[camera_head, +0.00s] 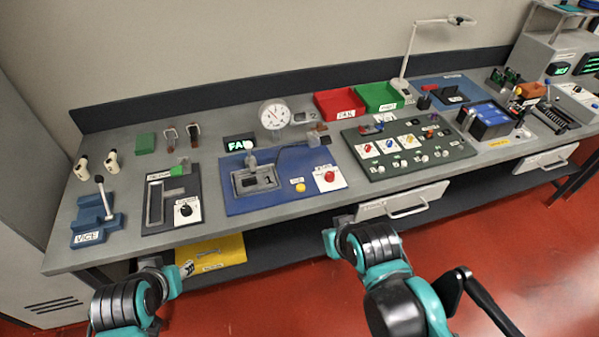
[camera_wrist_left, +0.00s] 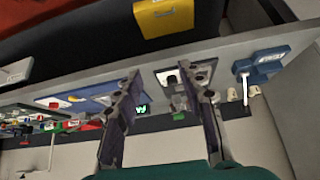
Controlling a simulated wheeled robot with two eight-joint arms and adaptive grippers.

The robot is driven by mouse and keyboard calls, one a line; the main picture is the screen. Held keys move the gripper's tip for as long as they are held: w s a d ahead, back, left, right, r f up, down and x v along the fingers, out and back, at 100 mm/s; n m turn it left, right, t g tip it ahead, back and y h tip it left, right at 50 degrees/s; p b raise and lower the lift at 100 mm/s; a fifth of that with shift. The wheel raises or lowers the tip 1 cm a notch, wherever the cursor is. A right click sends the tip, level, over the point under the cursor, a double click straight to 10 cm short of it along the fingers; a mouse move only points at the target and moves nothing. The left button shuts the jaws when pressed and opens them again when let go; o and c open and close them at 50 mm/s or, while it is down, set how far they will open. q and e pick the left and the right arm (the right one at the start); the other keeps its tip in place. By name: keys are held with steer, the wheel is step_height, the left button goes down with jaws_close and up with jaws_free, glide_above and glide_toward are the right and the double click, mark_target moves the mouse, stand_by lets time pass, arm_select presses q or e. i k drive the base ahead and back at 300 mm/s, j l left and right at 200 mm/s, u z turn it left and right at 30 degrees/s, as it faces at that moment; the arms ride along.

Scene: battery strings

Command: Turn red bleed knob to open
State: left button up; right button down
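A red knob (camera_head: 329,176) sits on a small white labelled plate at the right end of the blue panel (camera_head: 262,198) on the bench. In the left wrist view, a small red spot on a white plate, seemingly the same knob (camera_wrist_left: 53,104), shows left of the fingers. My left gripper (camera_wrist_left: 160,80) is open with nothing between its fingers, in front of the bench and apart from the knob.
A yellow button (camera_head: 300,187) is left of the red knob. A round gauge (camera_head: 274,114) stands behind the blue panel. A dark green panel (camera_head: 408,150) with several knobs lies to the right. A drawer (camera_head: 403,203) and a yellow box (camera_head: 211,254) are under the bench's front edge.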

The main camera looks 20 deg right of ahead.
mark_target(329, 176)
steer(key=i+l+z, duration=0.55)
steer(key=i, duration=0.3)
